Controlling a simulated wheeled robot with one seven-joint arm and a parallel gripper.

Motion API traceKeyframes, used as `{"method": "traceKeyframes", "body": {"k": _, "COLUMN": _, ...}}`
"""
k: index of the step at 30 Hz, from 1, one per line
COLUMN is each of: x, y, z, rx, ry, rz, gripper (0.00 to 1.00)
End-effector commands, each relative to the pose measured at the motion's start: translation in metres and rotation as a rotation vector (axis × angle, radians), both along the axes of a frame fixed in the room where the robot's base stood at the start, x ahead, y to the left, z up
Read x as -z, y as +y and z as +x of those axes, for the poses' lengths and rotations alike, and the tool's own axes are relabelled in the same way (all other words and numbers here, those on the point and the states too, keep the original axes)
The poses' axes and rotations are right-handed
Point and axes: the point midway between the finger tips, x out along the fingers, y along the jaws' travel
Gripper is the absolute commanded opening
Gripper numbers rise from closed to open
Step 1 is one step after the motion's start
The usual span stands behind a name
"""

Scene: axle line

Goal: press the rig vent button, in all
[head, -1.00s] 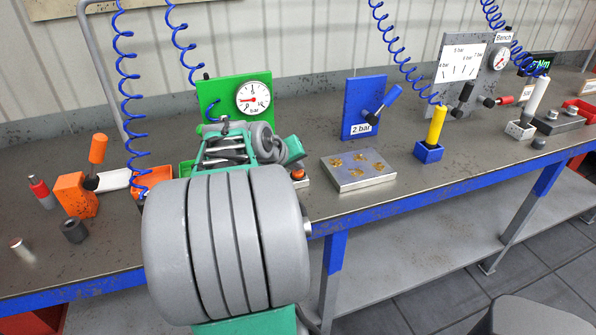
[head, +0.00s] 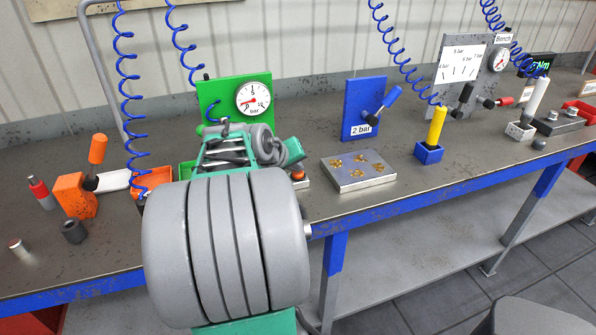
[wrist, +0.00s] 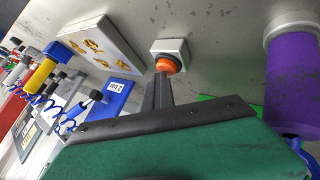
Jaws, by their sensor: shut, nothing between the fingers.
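The rig vent button is an orange cap (wrist: 167,65) on a small pale box (wrist: 170,47) in the wrist view. The fingers are hidden in the head view. A green panel with a round bar gauge (head: 253,98) stands behind my arm, its needle pointing low to the left.
A metal plate with brass fittings (head: 350,184) lies right of the button. A blue "2 bar" panel (head: 358,100) and a yellow-handled tool in a blue holder (head: 429,154) stand beyond. A purple cylinder (wrist: 293,85) stands on the button's other side. Blue coiled hoses hang above.

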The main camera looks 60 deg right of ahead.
Motion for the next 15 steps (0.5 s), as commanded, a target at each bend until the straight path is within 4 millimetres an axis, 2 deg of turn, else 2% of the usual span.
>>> {"method": "traceKeyframes", "body": {"k": 1, "x": 0.011, "y": 0.004, "z": -0.002, "rx": 0.0, "ry": 0.013, "rz": 0.022, "gripper": 0.0}}
{"method": "traceKeyframes", "body": {"k": 2, "x": 0.01, "y": 0.004, "z": -0.002, "rx": 0.0, "ry": 0.013, "rz": 0.022, "gripper": 0.0}}
{"method": "traceKeyframes", "body": {"k": 15, "x": -0.012, "y": 0.003, "z": -0.002, "rx": 0.0, "ry": 0.009, "rz": 0.015, "gripper": 0.0}}
